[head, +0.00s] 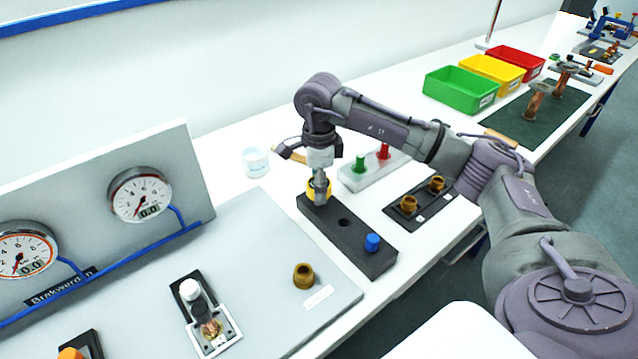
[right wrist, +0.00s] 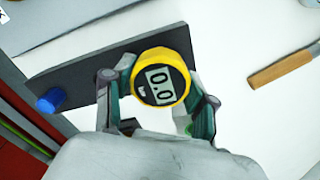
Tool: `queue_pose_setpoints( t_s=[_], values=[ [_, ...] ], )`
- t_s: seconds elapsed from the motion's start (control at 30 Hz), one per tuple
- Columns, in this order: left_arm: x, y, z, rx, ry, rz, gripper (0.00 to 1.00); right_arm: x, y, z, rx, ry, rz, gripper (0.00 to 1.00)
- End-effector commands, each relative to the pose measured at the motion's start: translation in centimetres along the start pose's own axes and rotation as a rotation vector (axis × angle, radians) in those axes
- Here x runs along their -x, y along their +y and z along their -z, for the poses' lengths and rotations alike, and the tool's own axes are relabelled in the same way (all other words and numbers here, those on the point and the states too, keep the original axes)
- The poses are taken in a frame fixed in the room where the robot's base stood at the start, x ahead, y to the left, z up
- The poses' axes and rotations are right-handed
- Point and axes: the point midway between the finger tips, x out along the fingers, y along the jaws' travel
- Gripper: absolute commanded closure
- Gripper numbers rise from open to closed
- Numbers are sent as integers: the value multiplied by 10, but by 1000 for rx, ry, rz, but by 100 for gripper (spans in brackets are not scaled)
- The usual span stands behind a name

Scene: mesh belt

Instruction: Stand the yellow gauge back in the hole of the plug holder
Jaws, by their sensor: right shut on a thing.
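The yellow gauge (right wrist: 162,78), round with a digital display reading 0.0, sits between the fingers of my right gripper (right wrist: 160,108), which is shut on it. In the head view the gauge (head: 312,191) is partly hidden by the right gripper (head: 320,193), at the far left end of the black plug holder (head: 321,222). The holder shows an open hole (head: 344,222) in its middle and a blue plug (head: 372,243) at its near end. The gauge's lower end is hidden, so I cannot tell whether it is in a hole. My left gripper is out of view.
A block with green and red plugs (head: 372,168) and a black plate with brass fittings (head: 421,201) lie right of the holder. A white cup (head: 255,162) and a tan handle (right wrist: 284,66) lie behind it. A grey panel with dial gauges (head: 141,195) stands left.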

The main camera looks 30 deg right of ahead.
Motion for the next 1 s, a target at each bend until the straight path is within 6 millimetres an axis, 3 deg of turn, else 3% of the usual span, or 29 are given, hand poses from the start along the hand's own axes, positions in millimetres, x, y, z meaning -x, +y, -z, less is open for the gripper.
queue_pose_setpoints(
  t_s=[0.77, 0.8, 0.97, 1.0],
  values=[
    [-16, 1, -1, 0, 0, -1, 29, -20, 0, 0, -1, 0, 0, 90],
    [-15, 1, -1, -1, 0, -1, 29, -20, 0, 0, -1, 0, 1, 40],
    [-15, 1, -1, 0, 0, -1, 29, -19, 0, 0, 0, 0, 0, 14],
    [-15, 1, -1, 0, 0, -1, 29, -19, 0, 0, 0, 0, 0, 14]
  ],
)
